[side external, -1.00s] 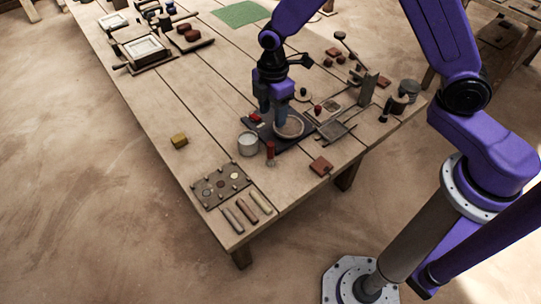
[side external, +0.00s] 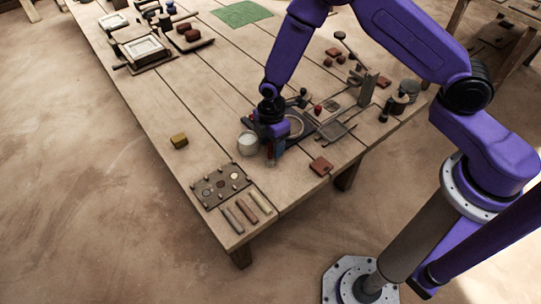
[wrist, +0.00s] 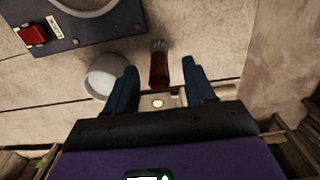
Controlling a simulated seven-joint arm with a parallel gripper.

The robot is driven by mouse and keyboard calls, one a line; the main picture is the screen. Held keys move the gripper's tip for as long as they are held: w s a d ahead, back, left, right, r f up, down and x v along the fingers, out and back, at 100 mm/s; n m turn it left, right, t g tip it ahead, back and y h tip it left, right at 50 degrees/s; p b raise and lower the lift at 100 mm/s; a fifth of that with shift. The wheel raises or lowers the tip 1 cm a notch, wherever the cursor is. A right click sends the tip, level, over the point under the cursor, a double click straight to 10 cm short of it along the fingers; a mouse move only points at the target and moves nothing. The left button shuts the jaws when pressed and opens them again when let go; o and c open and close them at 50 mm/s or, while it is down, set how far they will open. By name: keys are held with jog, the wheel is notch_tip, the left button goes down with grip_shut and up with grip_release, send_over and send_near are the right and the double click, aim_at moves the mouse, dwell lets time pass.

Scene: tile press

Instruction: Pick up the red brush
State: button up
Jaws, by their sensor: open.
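The red brush (wrist: 159,70) shows in the wrist view between my two fingers, with its pale bristle end toward the top of the picture. Its red handle points down toward my gripper. My gripper (wrist: 160,90) is open, one finger to each side of the brush, with gaps visible on both sides. In the side view my gripper (side external: 272,150) is low over the near part of the table, and it hides most of the brush. I cannot tell the exact height of the fingertips.
A white cup (side external: 248,143) stands just left of my gripper; it also shows in the wrist view (wrist: 104,78), close to the left finger. A dark board (wrist: 85,30) lies beyond. A peg board (side external: 222,186), several clay sticks (side external: 247,209) and a red tile (side external: 321,166) lie nearby.

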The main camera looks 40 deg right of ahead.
aim_at(270, 151)
jog(key=shift+a+f, duration=0.1)
jog(key=shift+f, duration=1.8)
grip_shut()
jog(key=shift+r, duration=0.1)
